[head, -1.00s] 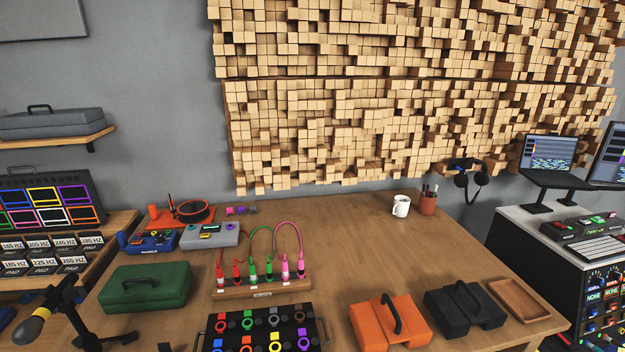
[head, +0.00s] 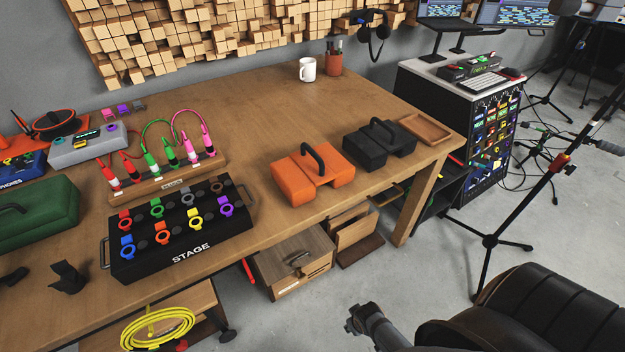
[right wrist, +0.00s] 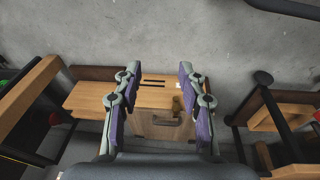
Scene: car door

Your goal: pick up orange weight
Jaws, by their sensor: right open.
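The orange weight (head: 293,181) sits upright on the wooden table, near its front edge, with a black handle arched over its top. My right gripper (right wrist: 160,82) shows in the right wrist view with its two fingers spread and nothing between them. Behind the fingers are the floor and a wooden drawer unit, and I cannot make out the orange weight in that view. In the head view a dark grey part of my right arm (head: 372,322) shows at the bottom, below and apart from the weight. My left gripper is not in view.
A black weight (head: 372,152) stands right of the orange one, with a wooden tray (head: 427,130) beyond it. A black STAGE box (head: 190,250) is to the left. A wooden drawer unit (head: 292,262) is below the table edge. A black chair (head: 540,310) is at lower right.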

